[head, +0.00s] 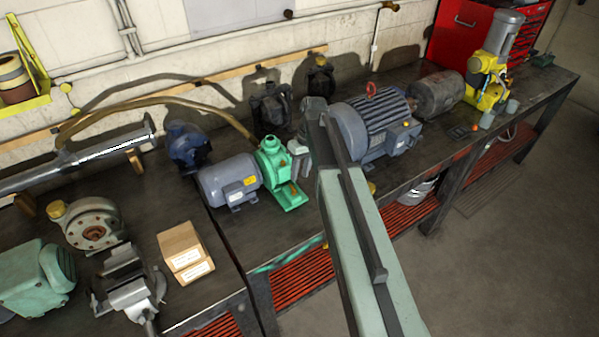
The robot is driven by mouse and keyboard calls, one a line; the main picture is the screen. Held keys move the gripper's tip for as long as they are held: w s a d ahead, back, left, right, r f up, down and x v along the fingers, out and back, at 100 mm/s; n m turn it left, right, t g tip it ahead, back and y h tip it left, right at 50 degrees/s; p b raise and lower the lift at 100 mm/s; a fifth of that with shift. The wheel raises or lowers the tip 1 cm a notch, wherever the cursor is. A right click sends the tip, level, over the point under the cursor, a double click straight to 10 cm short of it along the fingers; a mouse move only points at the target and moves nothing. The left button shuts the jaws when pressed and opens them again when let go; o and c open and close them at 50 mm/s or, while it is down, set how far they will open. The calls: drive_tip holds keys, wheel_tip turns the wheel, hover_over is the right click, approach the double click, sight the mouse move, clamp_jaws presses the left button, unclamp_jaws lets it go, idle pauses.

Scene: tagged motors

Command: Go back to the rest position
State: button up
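My arm rises from the bottom edge to the middle of the head view, in front of the bench. It is pale green with dark edges and ends in a dark part beside the large motor. I cannot make out gripper fingers or anything held there. A large grey-blue finned motor (375,125) with a red lifting ring stands just right of the arm's end, partly hidden by it. A smaller grey-blue motor (228,182) with a yellow tag is coupled to a green pump (277,172) left of the arm.
Dark workbenches (230,235) run along the wall. A brown motor (436,93), yellow machine (490,80) and red tool chest (465,35) are at right. Floor (500,260) is clear at lower right.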

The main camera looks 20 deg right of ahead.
drive_tip(key=f+b, duration=0.1)
drive_tip(key=s+a+f+b, duration=0.1)
drive_tip(key=a+f+b, duration=0.1)
drive_tip(key=f+b, duration=0.1)
drive_tip(key=shift+s+a+f, duration=0.1)
drive_tip(key=shift+s+a, duration=0.15)
drive_tip(key=shift+s, duration=0.05)
drive_tip(key=shift+m+h, duration=0.4)
drive_tip(key=shift+h, duration=0.2)
drive_tip(key=s+f+b, duration=0.1)
drive_tip(key=s, duration=0.2)
drive_tip(key=s+a+f+b, duration=0.1)
drive_tip(key=s+f+b, duration=0.1)
drive_tip(key=s, duration=0.1)
drive_tip(key=s+a+f+b, duration=0.1)
drive_tip(key=s+f+b, duration=0.1)
drive_tip(key=s, duration=0.1)
drive_tip(key=shift+s, duration=0.25)
drive_tip(key=s+m, duration=0.1)
drive_tip(key=s+d+m, duration=0.1)
drive_tip(key=s, duration=0.1)
drive_tip(key=shift+s+t+h, duration=0.25)
drive_tip(key=shift+t+h, duration=0.05)
drive_tip(key=shift+w+d+m, duration=0.2)
drive_tip(key=shift+w+m, duration=0.2)
drive_tip(key=shift+m, duration=0.1)
